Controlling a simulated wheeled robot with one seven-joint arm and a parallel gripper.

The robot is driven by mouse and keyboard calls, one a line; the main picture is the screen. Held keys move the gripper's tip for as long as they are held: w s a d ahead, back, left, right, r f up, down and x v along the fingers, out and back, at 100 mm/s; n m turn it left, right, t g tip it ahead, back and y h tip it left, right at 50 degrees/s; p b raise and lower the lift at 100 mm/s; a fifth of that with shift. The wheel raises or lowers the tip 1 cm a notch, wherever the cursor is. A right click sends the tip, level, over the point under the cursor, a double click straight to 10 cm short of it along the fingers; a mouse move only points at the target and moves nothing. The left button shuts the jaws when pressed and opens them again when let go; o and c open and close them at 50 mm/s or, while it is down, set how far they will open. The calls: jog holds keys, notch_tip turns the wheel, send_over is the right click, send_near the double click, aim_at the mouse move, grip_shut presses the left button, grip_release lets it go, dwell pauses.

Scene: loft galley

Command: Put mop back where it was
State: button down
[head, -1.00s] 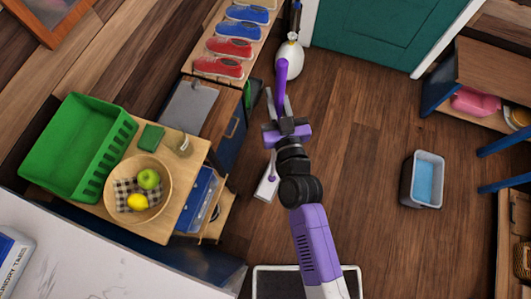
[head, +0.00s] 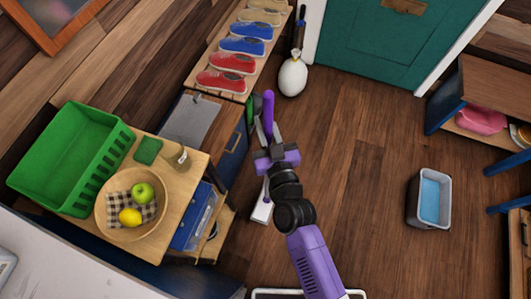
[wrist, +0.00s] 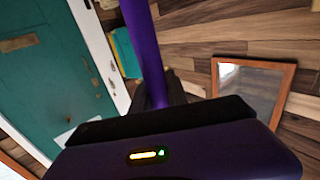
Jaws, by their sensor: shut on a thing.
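The mop has a purple handle (head: 268,112) that stands up past my gripper (head: 272,146). A white mop head (head: 262,212) shows low by the floor, left of my arm. My gripper is shut on the mop's handle. In the wrist view the purple handle (wrist: 146,55) rises from between the dark fingers (wrist: 165,98). My arm hides the middle of the mop, and I cannot tell whether the head touches the floor.
A shoe rack (head: 258,44) and a blue cabinet (head: 229,150) stand left of my gripper. A white bulbous object (head: 292,78) stands on the floor near the teal door (head: 370,45). A grey bucket (head: 412,205) with blue inside stands right. The floor between is clear.

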notch_tip(320, 180, down, 13)
jog(key=b, duration=0.5)
jog(key=shift+f+b, duration=0.2)
jog(key=shift+b, duration=0.15)
jog(key=shift+f, duration=0.15)
jog(key=c, duration=1.3)
grip_release()
jog(key=shift+f, duration=0.1)
jog(key=v, duration=1.2)
jog(key=shift+s+d, duration=0.1)
